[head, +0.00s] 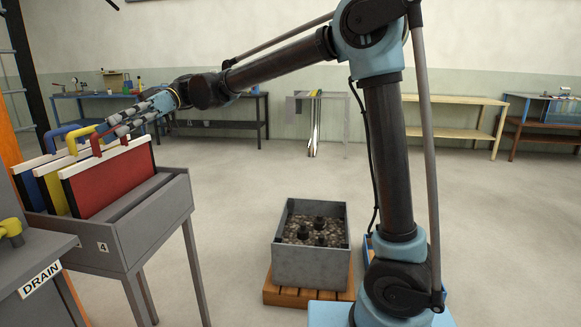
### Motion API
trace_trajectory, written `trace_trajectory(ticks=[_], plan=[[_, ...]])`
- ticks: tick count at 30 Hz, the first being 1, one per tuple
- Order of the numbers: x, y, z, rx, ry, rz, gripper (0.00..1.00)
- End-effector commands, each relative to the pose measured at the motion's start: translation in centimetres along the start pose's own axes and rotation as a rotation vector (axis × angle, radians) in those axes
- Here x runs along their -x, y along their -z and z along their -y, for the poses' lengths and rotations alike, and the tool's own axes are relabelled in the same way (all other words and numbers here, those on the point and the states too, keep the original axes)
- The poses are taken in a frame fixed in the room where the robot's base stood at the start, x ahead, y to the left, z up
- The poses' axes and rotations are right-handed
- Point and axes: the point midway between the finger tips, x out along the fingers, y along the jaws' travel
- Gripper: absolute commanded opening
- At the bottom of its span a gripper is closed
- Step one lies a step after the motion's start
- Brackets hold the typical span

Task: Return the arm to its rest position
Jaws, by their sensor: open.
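My arm (388,150) rises at the right and reaches left across the picture. My gripper (120,123) is open at the far left end of the arm, above the grey rack (150,222). Its fingers are close to the red handle (104,146) on top of the red panel (113,180). I cannot tell whether the fingers touch the handle. The red panel stands upright in the rack, with a yellow panel (52,189) and a blue panel (30,186) to its left.
A grey bin of gravel (310,265) sits on a wooden pallet (282,294) on the floor. A DRAIN sign (40,280) and a yellow valve (12,230) are at the lower left. Workbenches (455,119) line the far wall.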

Motion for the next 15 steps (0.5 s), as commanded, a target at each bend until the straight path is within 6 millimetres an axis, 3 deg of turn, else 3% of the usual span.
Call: trace_trajectory(ticks=[1, 6, 15], plan=[[2.0, -1.3, 0.7, -0.044, -0.049, 0.018, 0.66], [7.6, -5.8, 2.8, -0.205, -0.209, 0.08, 0.66], [15.8, -14.8, 8.0, -0.502, -0.5, 0.15, 0.66]])
